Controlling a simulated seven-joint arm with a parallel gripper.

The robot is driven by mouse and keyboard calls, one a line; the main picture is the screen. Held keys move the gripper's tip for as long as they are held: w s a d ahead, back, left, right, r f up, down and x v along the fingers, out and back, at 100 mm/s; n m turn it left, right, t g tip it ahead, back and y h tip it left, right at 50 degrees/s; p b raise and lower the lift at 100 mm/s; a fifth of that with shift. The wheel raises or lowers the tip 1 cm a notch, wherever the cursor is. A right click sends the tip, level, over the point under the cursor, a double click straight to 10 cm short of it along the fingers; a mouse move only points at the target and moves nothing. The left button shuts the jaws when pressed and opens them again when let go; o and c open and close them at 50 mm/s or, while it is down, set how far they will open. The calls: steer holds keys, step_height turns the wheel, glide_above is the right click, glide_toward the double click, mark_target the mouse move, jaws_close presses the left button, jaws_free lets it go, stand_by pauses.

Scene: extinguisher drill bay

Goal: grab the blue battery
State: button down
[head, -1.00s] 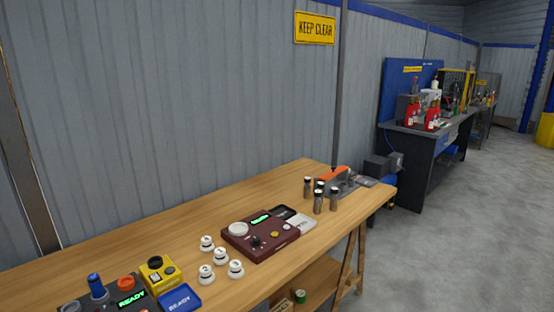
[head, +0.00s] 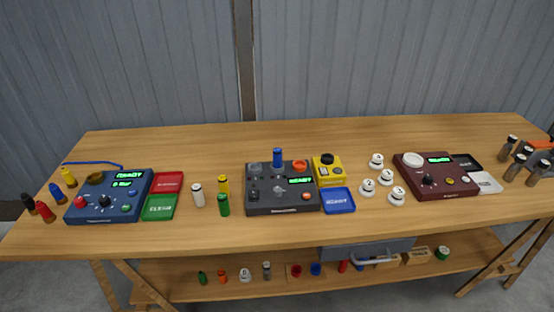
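Several blue battery-like cylinders show in the head view. One blue cylinder (head: 278,158) stands upright at the back of the dark grey device (head: 262,199) in the middle of the table; its lower end is hidden by or set in the device. Another blue cylinder (head: 57,193) is at the left end, beside the blue device (head: 88,213), among red, black and yellow ones. A small blue item (head: 316,269) is on the lower shelf. I cannot tell from looks alone which one is the blue battery. My gripper is not in view.
White, yellow and green cylinders (head: 223,205) stand left of the grey device. A yellow device (head: 327,172), a blue tray (head: 338,200), white numbered pieces (head: 368,188) and a maroon device (head: 438,188) are to its right. The wooden table's (head: 230,137) back strip is clear.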

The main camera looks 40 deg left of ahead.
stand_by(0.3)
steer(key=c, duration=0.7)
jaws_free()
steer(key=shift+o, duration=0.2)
